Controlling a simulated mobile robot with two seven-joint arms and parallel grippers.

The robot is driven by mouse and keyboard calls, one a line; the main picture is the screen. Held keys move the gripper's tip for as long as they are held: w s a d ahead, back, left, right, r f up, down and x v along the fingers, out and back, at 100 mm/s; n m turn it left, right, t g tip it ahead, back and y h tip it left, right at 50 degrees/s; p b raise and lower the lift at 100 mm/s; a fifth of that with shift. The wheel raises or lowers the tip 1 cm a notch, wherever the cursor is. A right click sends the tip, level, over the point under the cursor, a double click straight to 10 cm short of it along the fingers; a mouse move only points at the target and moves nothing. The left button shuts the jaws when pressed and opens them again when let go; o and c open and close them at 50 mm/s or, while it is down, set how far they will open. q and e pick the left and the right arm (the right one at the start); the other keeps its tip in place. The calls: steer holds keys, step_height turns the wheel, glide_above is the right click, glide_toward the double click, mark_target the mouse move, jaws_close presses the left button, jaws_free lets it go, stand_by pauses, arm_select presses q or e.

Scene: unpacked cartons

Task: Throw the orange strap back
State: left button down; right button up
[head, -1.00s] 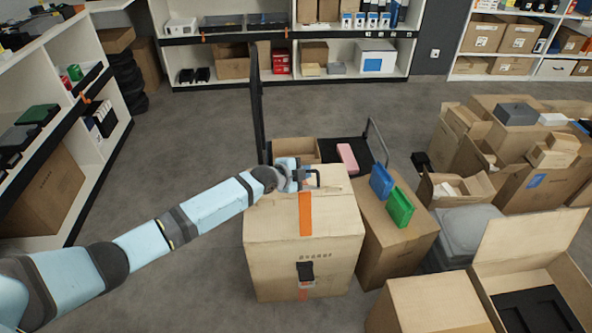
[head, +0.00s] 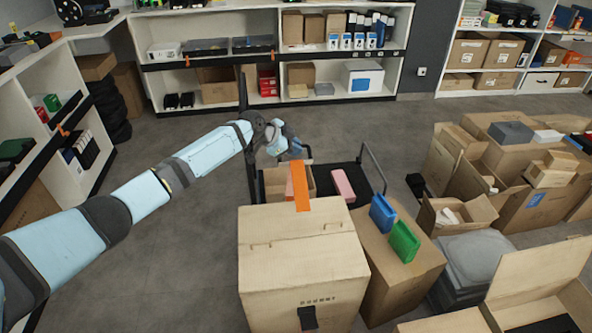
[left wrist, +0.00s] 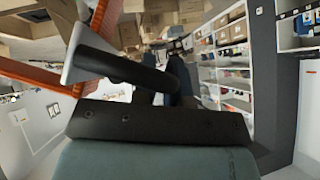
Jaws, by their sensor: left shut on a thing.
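The orange strap (head: 301,189) hangs from my left gripper (head: 297,150) at the back of the large closed carton (head: 300,250). Its free lower end overlaps the carton's back top edge; I cannot tell whether it touches. My left gripper is shut on the strap, above and beyond the carton. A black buckle (head: 308,317) sits on the carton's front face. My right gripper is not in view.
A black cart (head: 352,182) with a pink box (head: 343,186) stands behind the carton. A carton with blue (head: 383,212) and green (head: 404,241) boxes stands close on the right. More open cartons crowd the right. Shelves line the back and left; the grey floor at left is clear.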

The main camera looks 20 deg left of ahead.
arm_select(q)
steer(key=shift+w+a+r+n+g+b, duration=0.15)
steer(key=shift+w+a+b, duration=0.2)
steer(key=shift+w, duration=0.25)
steer(key=shift+w+a+n+g+b, duration=0.1)
steer(key=shift+w+a+g+b, duration=0.2)
steer(key=shift+w, duration=0.25)
steer(key=shift+w+a+r+n+g+b, duration=0.1)
steer(key=shift+w+a+b, duration=0.15)
steer(key=shift+w+b, duration=0.25)
steer(key=shift+w, duration=0.1)
steer(key=c, duration=1.2)
jaws_free()
steer(key=shift+o, duration=0.2)
steer(key=shift+r, duration=0.1)
steer(key=p+v, duration=0.2)
steer(key=v, duration=1.1)
steer(key=shift+s+a+p, duration=0.25)
steer(key=shift+a+p, duration=0.1)
